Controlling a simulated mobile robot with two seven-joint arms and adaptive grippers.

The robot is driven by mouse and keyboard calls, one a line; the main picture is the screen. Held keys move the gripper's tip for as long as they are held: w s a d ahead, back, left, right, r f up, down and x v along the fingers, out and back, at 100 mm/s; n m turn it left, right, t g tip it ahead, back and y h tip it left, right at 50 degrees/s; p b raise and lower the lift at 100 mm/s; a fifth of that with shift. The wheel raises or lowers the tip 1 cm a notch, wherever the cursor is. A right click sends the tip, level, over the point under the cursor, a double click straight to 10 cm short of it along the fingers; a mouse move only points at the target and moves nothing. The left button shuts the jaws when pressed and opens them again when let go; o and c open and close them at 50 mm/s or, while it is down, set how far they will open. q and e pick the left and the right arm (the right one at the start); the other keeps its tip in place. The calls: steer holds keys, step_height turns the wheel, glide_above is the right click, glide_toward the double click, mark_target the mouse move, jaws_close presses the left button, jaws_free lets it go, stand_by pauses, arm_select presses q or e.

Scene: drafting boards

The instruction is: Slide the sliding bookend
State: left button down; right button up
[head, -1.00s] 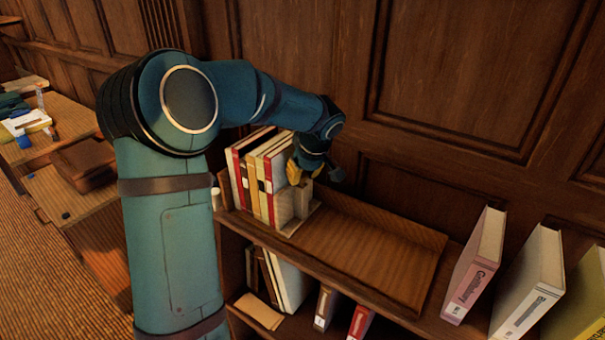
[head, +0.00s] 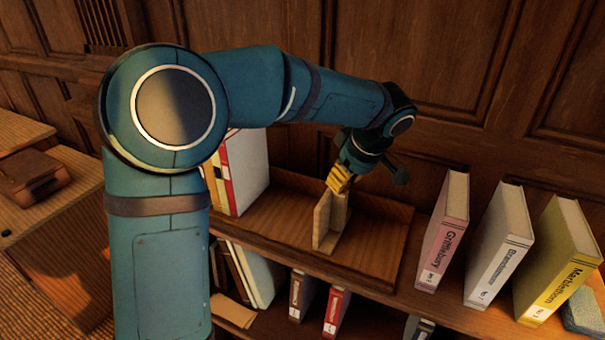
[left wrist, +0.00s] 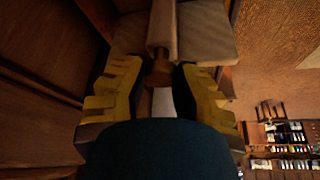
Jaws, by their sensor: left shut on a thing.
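The sliding bookend (head: 322,224) is a light wooden upright plate with a foot. It stands upright in the shallow wooden tray (head: 376,262) on the shelf top, well to the right of the row of books (head: 246,172). My left gripper (head: 338,182), with yellow fingers, is shut on the bookend's upper part from above. In the left wrist view, the fingers (left wrist: 158,85) close on either side of a small brown part of the bookend (left wrist: 163,28). The exact contact is partly hidden by the fingers. My right gripper is not in view.
Pink (head: 446,232), white (head: 499,247) and yellow (head: 557,262) books stand on the shelf right of the tray. More books stand on the shelf below. Wood panelling rises behind. The tray floor between bookend and left books is bare.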

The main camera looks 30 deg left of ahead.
arm_select(q)
steer(key=w+d, duration=0.1)
steer(key=d, duration=1.2)
steer(key=shift+w+d+f, duration=0.2)
steer(key=shift+d, duration=0.15)
steer(key=c, duration=0.6)
jaws_free()
steer(key=shift+w+d, duration=0.1)
steer(key=shift+r, duration=0.1)
steer(key=v, duration=1.2)
